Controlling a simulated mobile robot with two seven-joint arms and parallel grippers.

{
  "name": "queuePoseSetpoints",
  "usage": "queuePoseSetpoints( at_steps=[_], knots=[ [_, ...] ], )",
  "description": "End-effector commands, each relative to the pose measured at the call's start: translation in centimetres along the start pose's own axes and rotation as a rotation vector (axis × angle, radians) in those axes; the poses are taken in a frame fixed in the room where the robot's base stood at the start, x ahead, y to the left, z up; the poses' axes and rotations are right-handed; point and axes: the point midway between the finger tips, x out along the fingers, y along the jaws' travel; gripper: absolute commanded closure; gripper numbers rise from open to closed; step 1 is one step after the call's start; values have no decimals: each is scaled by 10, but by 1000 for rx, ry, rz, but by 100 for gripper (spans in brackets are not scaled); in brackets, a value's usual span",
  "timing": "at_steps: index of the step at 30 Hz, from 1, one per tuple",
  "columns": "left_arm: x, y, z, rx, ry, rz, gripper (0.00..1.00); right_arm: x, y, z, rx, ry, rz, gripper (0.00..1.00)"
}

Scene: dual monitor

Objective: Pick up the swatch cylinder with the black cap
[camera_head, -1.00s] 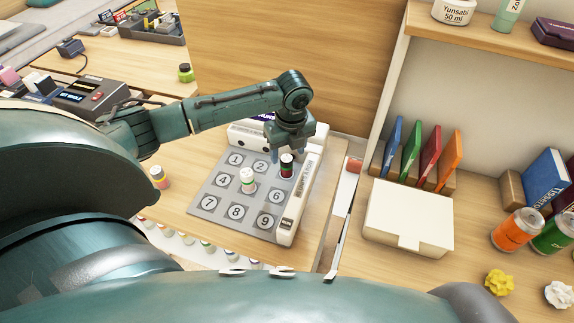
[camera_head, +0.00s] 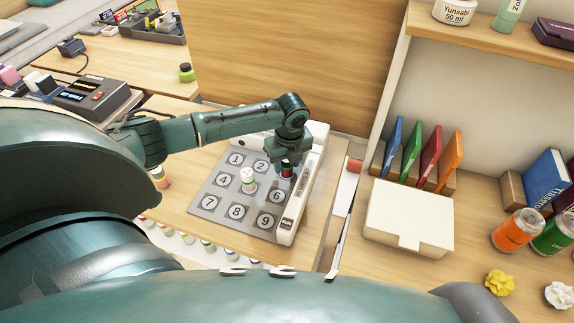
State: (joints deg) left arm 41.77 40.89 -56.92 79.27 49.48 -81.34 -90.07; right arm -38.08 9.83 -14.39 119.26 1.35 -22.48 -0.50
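The swatch cylinder with the black cap (camera_head: 287,172) stands upright on the right side of the grey numbered mat (camera_head: 211,202), above the circle marked 6. It has a dark red body, and its top is hidden by my gripper. My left gripper (camera_head: 287,164) is lowered over it from above, with its fingers around the upper part. The gap between fingers and cylinder is too small to judge. A white-capped cylinder (camera_head: 248,180) stands in the middle of the mat. My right gripper does not show.
A white device edge (camera_head: 290,216) borders the mat on the right. A cylinder with an orange band (camera_head: 160,178) stands left of the mat. A white box (camera_head: 409,216), upright colored books (camera_head: 430,156) and cans (camera_head: 516,230) are on the right-hand desk.

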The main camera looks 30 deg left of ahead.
Motion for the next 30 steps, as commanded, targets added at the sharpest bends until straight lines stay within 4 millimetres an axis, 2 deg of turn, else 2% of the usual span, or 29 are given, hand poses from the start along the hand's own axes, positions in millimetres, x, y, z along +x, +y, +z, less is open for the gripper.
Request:
queuePoseSetpoints(
  at_steps=[1,11,19,23,30],
  knots=[
    [0,0,0,0,0,0,66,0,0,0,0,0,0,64],
    [0,0,0,-1,0,0,92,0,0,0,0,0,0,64],
    [-4,0,1,-1,-1,-2,93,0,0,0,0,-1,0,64],
    [-22,-1,4,-2,-2,-4,93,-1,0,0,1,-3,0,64],
    [-70,-1,10,-1,-2,-4,93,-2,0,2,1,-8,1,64]
  ],
)
